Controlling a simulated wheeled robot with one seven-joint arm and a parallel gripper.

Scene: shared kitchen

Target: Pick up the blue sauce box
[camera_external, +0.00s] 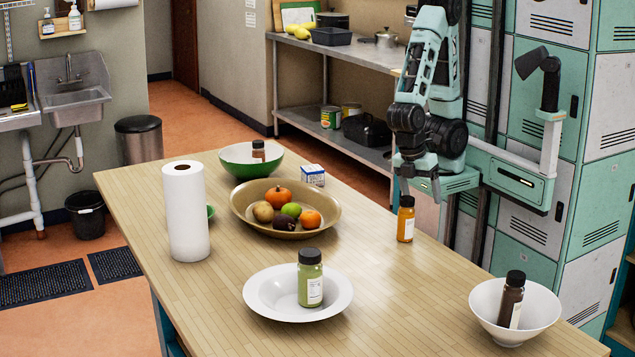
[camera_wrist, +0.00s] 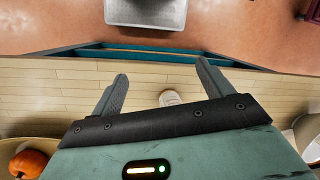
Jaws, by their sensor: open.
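The blue sauce box (camera_external: 312,175) is a small white and blue carton on the wooden table, behind the brown fruit bowl in the external view. It does not show in the wrist view. My gripper (camera_external: 420,187) is open above the table's right side, well to the right of the box. Its two fingers stand apart in the wrist view (camera_wrist: 162,72), and nothing is held between them. A small whitish thing (camera_wrist: 170,98) shows between the fingers; I cannot tell what it is.
The brown bowl (camera_external: 240,213) of fruit is just in front of the box, and a green bowl (camera_external: 233,164) is left of it. An orange bottle (camera_external: 405,220) stands by my gripper. A paper roll (camera_external: 186,210), white plate (camera_external: 262,300) and white bowl (camera_external: 540,325) are farther forward.

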